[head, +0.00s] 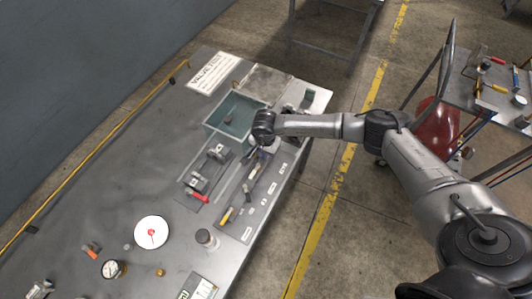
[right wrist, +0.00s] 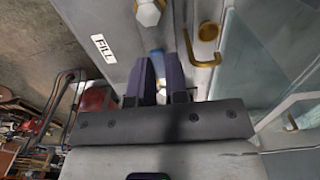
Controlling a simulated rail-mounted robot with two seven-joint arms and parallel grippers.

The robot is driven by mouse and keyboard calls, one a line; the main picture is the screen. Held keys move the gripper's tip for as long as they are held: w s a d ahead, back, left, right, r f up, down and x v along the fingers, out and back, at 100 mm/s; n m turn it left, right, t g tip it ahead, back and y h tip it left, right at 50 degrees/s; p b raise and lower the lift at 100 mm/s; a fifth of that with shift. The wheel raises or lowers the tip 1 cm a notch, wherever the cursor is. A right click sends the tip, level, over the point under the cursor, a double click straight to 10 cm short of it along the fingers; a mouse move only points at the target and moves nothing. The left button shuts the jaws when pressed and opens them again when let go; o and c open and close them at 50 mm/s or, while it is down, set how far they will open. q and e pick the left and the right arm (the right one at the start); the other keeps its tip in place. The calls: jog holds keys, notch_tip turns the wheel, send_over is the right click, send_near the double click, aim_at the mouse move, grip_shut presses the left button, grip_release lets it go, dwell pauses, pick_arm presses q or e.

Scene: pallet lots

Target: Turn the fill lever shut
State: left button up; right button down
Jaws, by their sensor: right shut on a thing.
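The fill lever (right wrist: 156,60) shows in the right wrist view as a small blue piece between my fingers, beside the white FILL label (right wrist: 103,48). My right gripper (right wrist: 160,72) is shut on it; the fingers hide most of the lever, so its angle cannot be told. In the head view my right gripper (head: 260,150) points down at the bench, just by the front right corner of the water tank (head: 212,123). The lever is hidden there by my wrist. My left gripper is not in view.
A brass hook-shaped fitting (right wrist: 207,45) and a white hex fitting (right wrist: 148,12) sit close to my fingers. On the bench are a red-handled valve fixture (head: 201,183), a tool tray (head: 238,232), a white dial (head: 151,232) and a gauge (head: 112,269). A tool cart (head: 486,97) stands right.

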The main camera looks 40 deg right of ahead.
dwell(0.3)
jog(key=c, duration=1.1)
grip_release()
